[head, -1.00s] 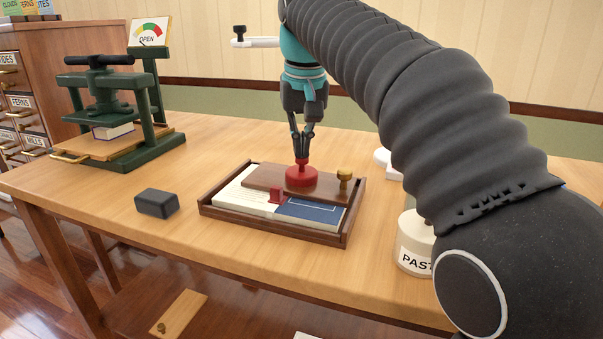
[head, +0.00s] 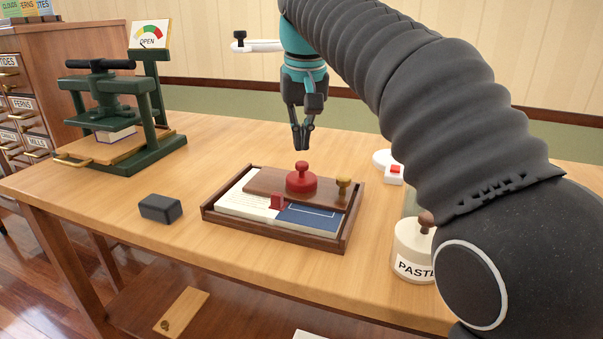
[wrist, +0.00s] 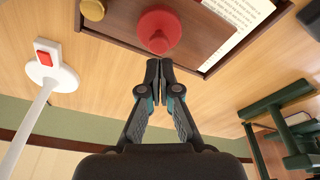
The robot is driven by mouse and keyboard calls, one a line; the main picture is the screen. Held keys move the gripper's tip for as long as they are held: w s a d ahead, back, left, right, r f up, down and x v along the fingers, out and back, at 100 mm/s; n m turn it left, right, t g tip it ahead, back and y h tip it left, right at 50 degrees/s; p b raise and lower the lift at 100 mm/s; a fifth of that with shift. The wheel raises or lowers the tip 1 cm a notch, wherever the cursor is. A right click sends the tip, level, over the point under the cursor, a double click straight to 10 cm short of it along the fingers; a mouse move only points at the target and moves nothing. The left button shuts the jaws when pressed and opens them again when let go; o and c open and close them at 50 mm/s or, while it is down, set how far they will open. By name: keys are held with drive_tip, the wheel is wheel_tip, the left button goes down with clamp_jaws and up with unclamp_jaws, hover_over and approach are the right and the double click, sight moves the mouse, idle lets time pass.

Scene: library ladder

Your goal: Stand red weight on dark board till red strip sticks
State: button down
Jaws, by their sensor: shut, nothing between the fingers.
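The red weight (head: 301,181), a round disc with a knob on top, stands upright on the dark board (head: 262,184). The board lies across the back of a wooden tray, over a white and blue sheet or book (head: 306,218). A red strip end (head: 277,199) shows at the board's front edge; the rest is hidden under the board. My gripper (head: 302,147) is shut and empty, a little above the weight's knob and apart from it. In the wrist view the weight (wrist: 158,30) lies just beyond the closed fingertips (wrist: 160,62).
The tray (head: 272,235) has a raised rim, and a brass knob (head: 343,186) stands on the board's right. A dark block (head: 160,208) lies left. A green press (head: 120,120) stands back left, a paste jar (head: 414,249) right.

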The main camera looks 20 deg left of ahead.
sight(301, 164)
drive_tip(key=shift+r+p, duration=0.35)
drive_tip(key=shift+r, duration=1.65)
drive_tip(key=shift+s, duration=0.1)
